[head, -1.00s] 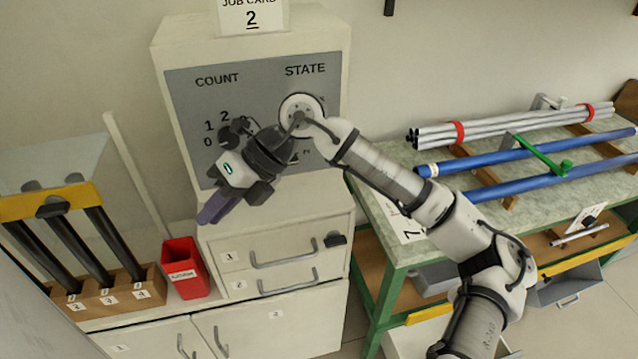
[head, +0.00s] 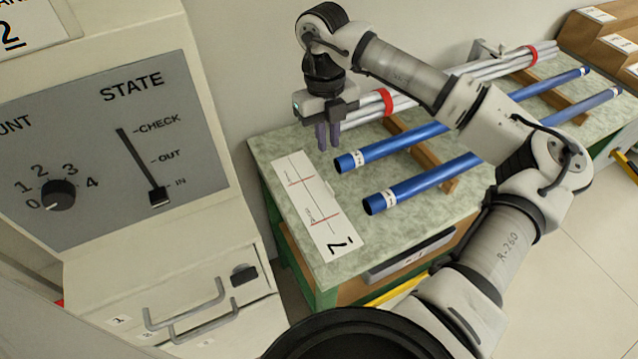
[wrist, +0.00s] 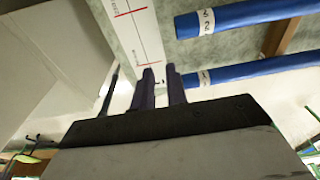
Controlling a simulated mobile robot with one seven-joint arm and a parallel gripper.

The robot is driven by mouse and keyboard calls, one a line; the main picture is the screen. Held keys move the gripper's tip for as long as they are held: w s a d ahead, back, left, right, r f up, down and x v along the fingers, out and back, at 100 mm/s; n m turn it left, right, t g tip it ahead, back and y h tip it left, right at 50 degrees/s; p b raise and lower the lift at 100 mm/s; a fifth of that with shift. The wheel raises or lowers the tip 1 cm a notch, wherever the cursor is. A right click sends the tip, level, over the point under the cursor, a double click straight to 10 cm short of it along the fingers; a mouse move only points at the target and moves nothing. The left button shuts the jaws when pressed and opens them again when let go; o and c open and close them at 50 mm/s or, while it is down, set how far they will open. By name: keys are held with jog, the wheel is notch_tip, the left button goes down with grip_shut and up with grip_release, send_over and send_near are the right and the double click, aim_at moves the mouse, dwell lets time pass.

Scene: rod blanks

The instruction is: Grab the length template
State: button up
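A white strip with red marks and a 2 (head: 313,203) lies flat on the near end of the green bench; it also shows in the wrist view (wrist: 137,32). No other piece that I can tell as a length template shows now. My gripper (head: 328,146) points down above the bench, beyond the strip and left of the blue rods. In the wrist view its two purple fingers (wrist: 161,76) stand a little apart with nothing seen between them. My arm hides part of the rods and bench.
Two blue rods (head: 397,147) (head: 424,183) lie on wooden supports. A bundle of grey rods with red bands (head: 388,100) lies behind them, close to my gripper. The cabinet with the COUNT and STATE panel (head: 110,150) stands at left; its slider is at IN.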

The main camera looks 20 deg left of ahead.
jog(key=p, duration=0.2)
send_over(330, 187)
jog(key=f, duration=0.7)
jog(key=shift+a+f, duration=0.1)
jog(key=shift+a, duration=0.2)
jog(key=shift+w+d+f+p, duration=0.1)
jog(key=shift+f+p, duration=0.55)
jog(key=shift+f, duration=0.9)
jog(key=shift+d+f+p, duration=0.1)
jog(key=shift+f+p, duration=0.5)
jog(key=shift+f, duration=0.95)
grip_shut()
